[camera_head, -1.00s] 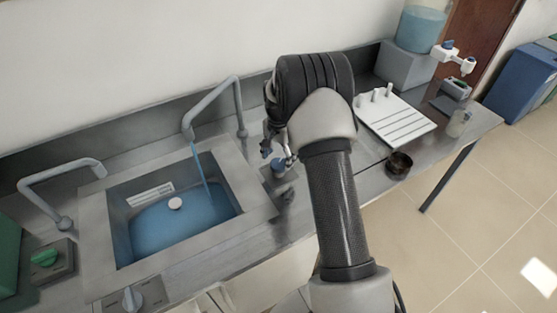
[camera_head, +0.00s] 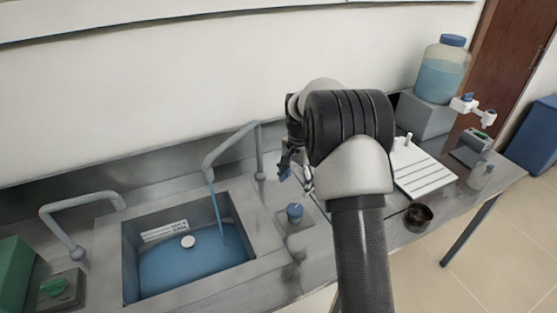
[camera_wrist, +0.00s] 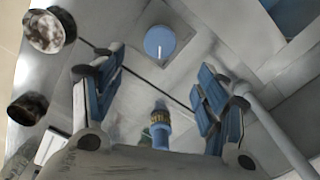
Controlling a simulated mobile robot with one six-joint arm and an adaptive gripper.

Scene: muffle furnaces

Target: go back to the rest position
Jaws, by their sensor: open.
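My gripper (camera_head: 297,173) is above the steel counter (camera_head: 318,235), to the right of the sink, partly hidden behind my own arm in the head view. In the wrist view its two blue-padded fingers (camera_wrist: 158,95) are spread apart with nothing between them. A round blue knob (camera_head: 294,212) on a grey square base is on the counter below the gripper. A blue round top (camera_wrist: 160,42) shows beyond the fingers in the wrist view. A blue-tipped fitting (camera_wrist: 160,118) shows low between the fingers, apart from them.
The sink (camera_head: 190,262) holds blue water, with a tap (camera_head: 232,150) running over it. To the right are a white rack (camera_head: 425,170), a dark bowl (camera_head: 417,217), a small bottle (camera_head: 481,176) and a large blue-filled jug (camera_head: 441,72) on a grey block.

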